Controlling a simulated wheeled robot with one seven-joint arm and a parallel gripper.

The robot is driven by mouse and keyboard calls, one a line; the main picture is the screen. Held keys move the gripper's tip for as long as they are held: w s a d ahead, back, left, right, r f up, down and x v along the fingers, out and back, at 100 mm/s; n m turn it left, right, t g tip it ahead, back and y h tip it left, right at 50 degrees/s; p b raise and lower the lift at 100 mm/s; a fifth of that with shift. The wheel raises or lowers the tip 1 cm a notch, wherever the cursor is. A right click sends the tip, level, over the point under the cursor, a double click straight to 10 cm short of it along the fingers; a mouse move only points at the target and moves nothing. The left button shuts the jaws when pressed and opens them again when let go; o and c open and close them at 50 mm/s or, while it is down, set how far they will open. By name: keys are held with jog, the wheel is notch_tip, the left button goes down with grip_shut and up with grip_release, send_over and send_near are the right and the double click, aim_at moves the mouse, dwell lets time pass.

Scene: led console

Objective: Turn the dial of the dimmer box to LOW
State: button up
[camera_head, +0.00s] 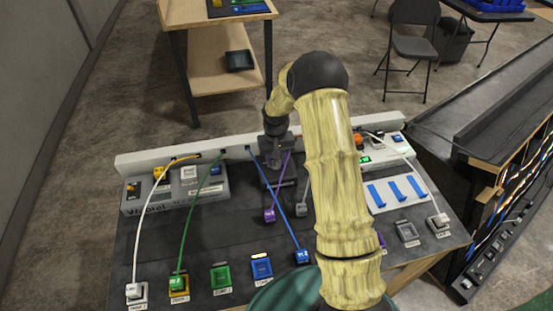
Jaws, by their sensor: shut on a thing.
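My gripper (276,158) points down at the back middle of the dark console table (225,248), over a small dark box (283,184) that I take to be the dimmer box. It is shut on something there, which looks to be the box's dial. The fingers and my wrist cover the dial, so its pointer and the LOW mark cannot be seen. My arm hides the part of the table to the right of the box.
A grey box (150,197) with buttons stands left, a white panel with blue strips (397,190) right. White, green, blue and purple cables run to plugs at the front, such as the green cable (200,222). A white rail (140,160) edges the back.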

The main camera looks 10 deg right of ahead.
jog(key=shift+w+r, duration=0.15)
jog(key=o, duration=1)
notch_tip(320, 180, up, 17)
jog(key=shift+r+b, duration=0.15)
jog(key=shift+b, duration=0.65)
jog(key=s+t, duration=0.1)
jog(key=s, duration=0.7)
jog(key=s+p, duration=0.1)
jog(key=s, duration=0.8)
jog(key=s+t+p, duration=0.1)
jog(key=s, duration=0.7)
jog(key=shift+s+t, duration=0.25)
jog(key=shift+t, duration=0.05)
